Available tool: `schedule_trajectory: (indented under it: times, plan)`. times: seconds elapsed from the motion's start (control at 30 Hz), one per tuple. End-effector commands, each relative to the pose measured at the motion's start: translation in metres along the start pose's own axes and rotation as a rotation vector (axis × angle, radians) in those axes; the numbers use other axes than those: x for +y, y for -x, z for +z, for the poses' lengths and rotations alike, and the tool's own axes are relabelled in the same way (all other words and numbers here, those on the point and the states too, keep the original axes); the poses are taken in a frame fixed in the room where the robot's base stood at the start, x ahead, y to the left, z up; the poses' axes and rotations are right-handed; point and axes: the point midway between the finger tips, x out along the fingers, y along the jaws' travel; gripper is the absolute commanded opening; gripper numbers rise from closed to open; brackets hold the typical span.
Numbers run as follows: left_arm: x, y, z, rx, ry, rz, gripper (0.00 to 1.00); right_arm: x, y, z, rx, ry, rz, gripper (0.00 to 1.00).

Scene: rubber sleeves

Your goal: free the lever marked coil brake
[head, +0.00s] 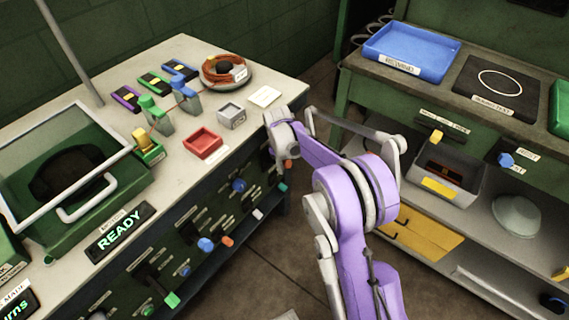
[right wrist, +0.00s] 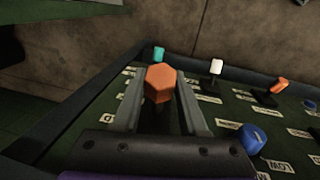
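The front of the left bench is a dark control panel (head: 215,225) with several coloured levers and knobs and small labels. No label reading coil brake is legible, so I cannot tell which lever it is. In the right wrist view an orange hexagonal knob (right wrist: 160,82) on a dark stem sits between the fingers of my right gripper (right wrist: 161,85). Small gaps or light contact at its sides cannot be told apart. In the head view my right gripper (head: 284,145) is at the panel's upper right end, close to an orange knob (head: 287,163). My left gripper is out of view.
A blue knob (right wrist: 252,138), a white lever (right wrist: 216,67), a teal knob (right wrist: 158,54) and an orange lever (right wrist: 278,86) stand near my right gripper. A READY sign (head: 120,231) and a red tray (head: 203,143) are on the left bench. A shelf bench (head: 420,87) stands right.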

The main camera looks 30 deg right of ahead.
Motion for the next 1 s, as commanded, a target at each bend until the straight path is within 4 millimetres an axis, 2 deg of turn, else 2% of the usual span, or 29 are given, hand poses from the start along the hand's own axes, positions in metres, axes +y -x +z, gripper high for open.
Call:
schedule_trajectory:
  times: [0.03,0.2,1.0]
  plan:
    - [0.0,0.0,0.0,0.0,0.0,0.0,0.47,0.0001,0.0001,0.0,0.0,0.0,0.0,0.29]
    - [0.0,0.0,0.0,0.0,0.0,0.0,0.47,0.0001,0.0001,0.0,0.0,0.0,0.001,0.0]
    - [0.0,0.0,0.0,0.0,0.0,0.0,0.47,0.0002,0.0003,-0.0001,0.0,-0.001,0.001,0.0]
